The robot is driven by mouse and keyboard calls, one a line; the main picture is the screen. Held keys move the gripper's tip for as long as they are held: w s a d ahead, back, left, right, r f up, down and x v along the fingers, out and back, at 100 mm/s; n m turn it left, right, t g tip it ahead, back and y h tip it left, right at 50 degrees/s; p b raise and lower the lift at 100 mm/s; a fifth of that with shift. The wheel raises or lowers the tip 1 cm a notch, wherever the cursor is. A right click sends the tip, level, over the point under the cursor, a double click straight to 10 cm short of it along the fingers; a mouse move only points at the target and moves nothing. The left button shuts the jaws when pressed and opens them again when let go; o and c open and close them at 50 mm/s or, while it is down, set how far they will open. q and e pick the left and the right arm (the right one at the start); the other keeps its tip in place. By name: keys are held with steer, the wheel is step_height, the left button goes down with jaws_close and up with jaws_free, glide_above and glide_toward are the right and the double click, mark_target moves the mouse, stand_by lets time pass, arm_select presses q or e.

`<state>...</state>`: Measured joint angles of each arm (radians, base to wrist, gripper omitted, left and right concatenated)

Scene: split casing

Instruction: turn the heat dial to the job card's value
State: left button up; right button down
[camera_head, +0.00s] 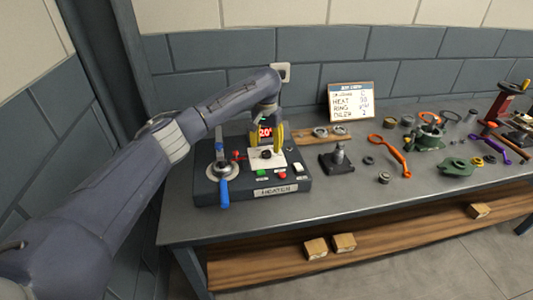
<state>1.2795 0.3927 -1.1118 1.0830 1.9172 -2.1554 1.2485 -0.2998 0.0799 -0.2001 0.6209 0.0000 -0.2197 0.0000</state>
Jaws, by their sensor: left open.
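The dark heater box (293,190) stands at the left end of the bench. My left gripper (267,148) is over it, pointing down with its yellow fingers open on either side of the dark heat dial (266,154). I cannot tell whether the fingers touch the dial. A small red display (265,131) behind the dial reads about 20; its last mark is unclear. The white job card (351,101) stands at the back of the bench. Its HEAT line seems to read 50 or 30, too small to be sure. My right gripper is not in view.
A blue-handled lever (223,190) is left of the dial; green (261,173) and red (282,175) buttons are in front. A wooden rack (310,136) with rings and a dark post stand (339,160) are to the right. Tools and green castings (428,138) crowd the right side.

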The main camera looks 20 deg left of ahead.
mark_target(266, 152)
arm_select(q)
steer(key=shift+f, duration=2.1)
jaws_close()
